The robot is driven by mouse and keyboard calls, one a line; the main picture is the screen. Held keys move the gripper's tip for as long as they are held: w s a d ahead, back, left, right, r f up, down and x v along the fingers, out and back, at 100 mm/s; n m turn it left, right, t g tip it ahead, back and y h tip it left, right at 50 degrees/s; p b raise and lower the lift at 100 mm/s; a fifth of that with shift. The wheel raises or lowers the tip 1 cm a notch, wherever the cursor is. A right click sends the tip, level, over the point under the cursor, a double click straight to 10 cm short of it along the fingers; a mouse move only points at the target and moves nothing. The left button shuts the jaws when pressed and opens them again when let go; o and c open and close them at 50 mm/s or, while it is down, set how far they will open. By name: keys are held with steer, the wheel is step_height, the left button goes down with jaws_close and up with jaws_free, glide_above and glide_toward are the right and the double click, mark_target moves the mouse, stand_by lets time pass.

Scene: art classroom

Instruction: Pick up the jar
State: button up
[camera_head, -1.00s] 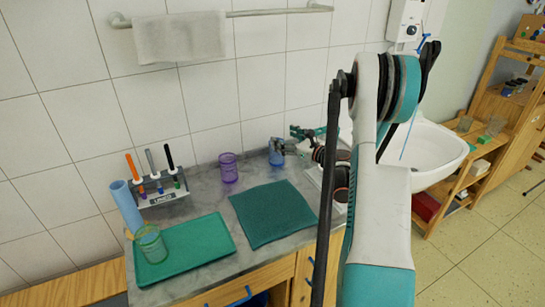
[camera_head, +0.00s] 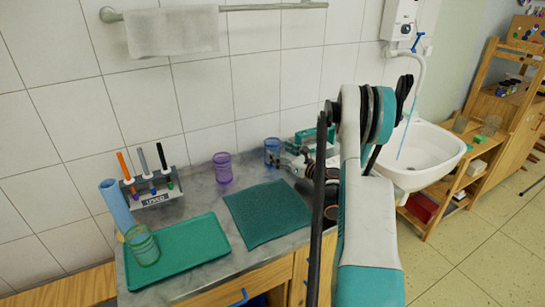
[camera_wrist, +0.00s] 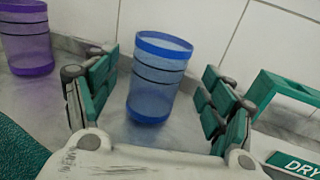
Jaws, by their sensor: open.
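A blue translucent jar (camera_wrist: 158,75) stands upright on the counter in the wrist view, with a darker rim and dark bands. It also shows near the wall in the head view (camera_head: 272,150). My gripper (camera_wrist: 155,100) is open, with one teal-padded finger to each side of the jar in the picture. I cannot tell whether either finger touches it. In the head view my gripper (camera_head: 285,160) is beside and in front of the jar, partly hidden by my arm. A purple jar (camera_head: 222,168) stands to the left, and a green jar (camera_head: 143,246) stands on the tray.
A green tray (camera_head: 195,248) and a dark green cloth (camera_head: 266,212) lie on the grey counter. A marker rack (camera_head: 152,188) and a blue roll (camera_head: 116,205) stand at the left. A teal holder labelled "DRY" (camera_wrist: 290,160) is close to my gripper's right.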

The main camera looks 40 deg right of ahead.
mark_target(272, 147)
steer(key=w+b, duration=0.1)
steer(key=w, duration=0.3)
steer(key=shift+w+a, duration=0.15)
steer(key=shift+w, duration=0.2)
steer(key=c, duration=1.2)
